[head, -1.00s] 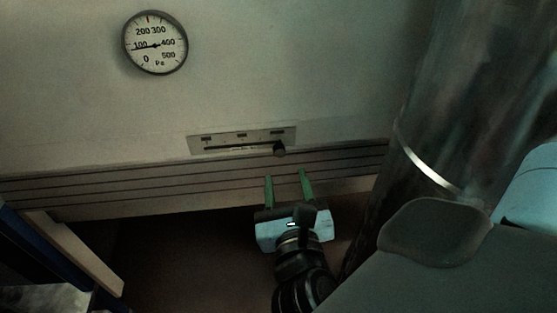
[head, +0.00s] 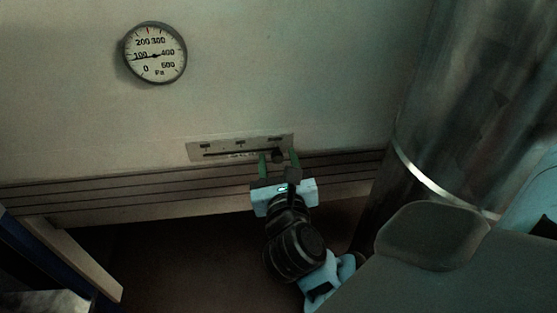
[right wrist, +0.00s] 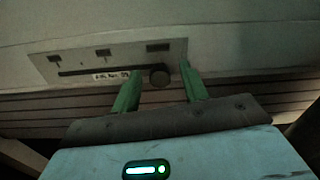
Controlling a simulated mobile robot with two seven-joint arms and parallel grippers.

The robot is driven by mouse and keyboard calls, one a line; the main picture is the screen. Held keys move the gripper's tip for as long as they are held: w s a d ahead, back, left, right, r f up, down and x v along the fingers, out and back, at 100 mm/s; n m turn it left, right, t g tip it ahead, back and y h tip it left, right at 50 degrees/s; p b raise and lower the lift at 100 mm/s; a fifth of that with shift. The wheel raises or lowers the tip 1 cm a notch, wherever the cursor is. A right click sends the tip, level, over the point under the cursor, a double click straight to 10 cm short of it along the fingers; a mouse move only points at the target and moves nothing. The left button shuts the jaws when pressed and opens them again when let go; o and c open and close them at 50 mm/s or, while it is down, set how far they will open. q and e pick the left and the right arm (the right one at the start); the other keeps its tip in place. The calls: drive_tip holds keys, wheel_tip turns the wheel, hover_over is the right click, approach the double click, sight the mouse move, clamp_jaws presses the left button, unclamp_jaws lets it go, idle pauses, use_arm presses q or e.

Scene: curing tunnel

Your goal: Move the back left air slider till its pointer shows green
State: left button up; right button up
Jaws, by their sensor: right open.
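The air slider's pale plate (head: 225,155) is on the wall in the head view, with a dark slot and several dark marks. Its round dark knob (head: 278,155) is near the slot's right end. My right gripper (head: 278,159) is open, its green fingers pointing up at the plate. In the right wrist view the knob (right wrist: 160,77) appears between the two fingertips, with a gap on each side; how deep they reach around it I cannot tell. A round gauge (head: 155,53) in Pa has its needle near 100; I see no green on it. My left gripper is not in view.
A louvred strip (head: 120,195) runs along the wall below the plate. A large metal cylinder (head: 450,110) stands at the right. A pale beam (head: 72,255) is at the lower left. The wall between gauge and plate is clear.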

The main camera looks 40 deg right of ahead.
drive_tip(key=shift+c, duration=0.3)
clamp_jaws()
drive_tip(key=shift+a, duration=0.1)
drive_tip(key=w+a, duration=0.2)
drive_tip(key=a, duration=0.1)
drive_tip(key=shift+o, duration=0.3)
unclamp_jaws()
drive_tip(key=shift+s+d, duration=0.1)
